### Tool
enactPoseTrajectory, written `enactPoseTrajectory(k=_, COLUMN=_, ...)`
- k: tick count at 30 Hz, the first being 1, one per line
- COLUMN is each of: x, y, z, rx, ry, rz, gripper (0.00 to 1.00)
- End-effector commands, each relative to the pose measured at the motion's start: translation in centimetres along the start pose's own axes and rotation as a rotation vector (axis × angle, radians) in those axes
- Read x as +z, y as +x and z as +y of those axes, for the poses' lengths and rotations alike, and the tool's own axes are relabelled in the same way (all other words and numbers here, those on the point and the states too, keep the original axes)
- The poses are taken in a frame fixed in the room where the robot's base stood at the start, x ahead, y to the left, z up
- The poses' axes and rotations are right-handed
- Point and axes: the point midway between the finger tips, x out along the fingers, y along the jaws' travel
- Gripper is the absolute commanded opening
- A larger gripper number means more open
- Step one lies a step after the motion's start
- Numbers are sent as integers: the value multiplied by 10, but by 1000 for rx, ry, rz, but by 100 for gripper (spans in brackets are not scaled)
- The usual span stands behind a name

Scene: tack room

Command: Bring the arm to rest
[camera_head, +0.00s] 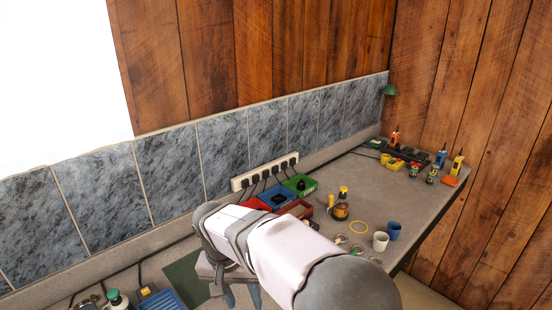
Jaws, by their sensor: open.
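My arm reaches in from the bottom of the head view and bends down over the grey worktop (408,196). My gripper (242,298) points down below the wrist, above the near part of the worktop. Its two fingers show apart with nothing visible between them. The fingertips run close to the bottom edge of the picture. The arm hides part of the worktop behind and under it.
Red, blue (277,197) and green (300,185) bins stand behind my arm by a power strip (265,172). A brown bottle (341,207), white cup (380,241) and blue cup (393,231) stand right. A blue tray (162,301) lies lower left. Tiled wall behind.

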Motion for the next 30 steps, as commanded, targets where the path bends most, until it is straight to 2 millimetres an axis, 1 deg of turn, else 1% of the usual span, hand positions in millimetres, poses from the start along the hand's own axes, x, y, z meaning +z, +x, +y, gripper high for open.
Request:
enactPoseTrajectory(k=1, x=-1, y=6, z=32, rx=-7, ry=3, rz=-19, gripper=41)
enactPoseTrajectory(k=2, x=0, y=10, z=48, rx=-12, ry=-5, rz=-27, gripper=41)
enactPoseTrajectory(k=3, x=3, y=16, z=68, rx=-20, ry=-12, rz=-39, gripper=41)
enactPoseTrajectory(k=5, x=10, y=24, z=98, rx=-33, ry=-24, rz=-54, gripper=41)
enactPoseTrajectory(k=6, x=17, y=30, z=117, rx=-43, ry=-31, rz=-62, gripper=41)
enactPoseTrajectory(k=8, x=29, y=39, z=144, rx=-57, ry=-39, rz=-74, gripper=41)
enactPoseTrajectory(k=9, x=38, y=44, z=160, rx=-67, ry=-43, rz=-79, gripper=41)
enactPoseTrajectory(k=12, x=64, y=58, z=194, rx=-89, ry=-54, rz=-88, gripper=41)
enactPoseTrajectory(k=16, x=96, y=71, z=224, rx=-111, ry=-64, rz=-93, gripper=41)
enactPoseTrajectory(k=18, x=109, y=77, z=233, rx=-120, ry=-68, rz=-93, gripper=41)
enactPoseTrajectory(k=21, x=123, y=82, z=242, rx=-128, ry=-72, rz=-92, gripper=41)
enactPoseTrajectory(k=25, x=131, y=85, z=246, rx=-132, ry=-77, rz=-91, gripper=41)
enactPoseTrajectory(k=30, x=132, y=86, z=246, rx=-132, ry=-79, rz=-92, gripper=41)
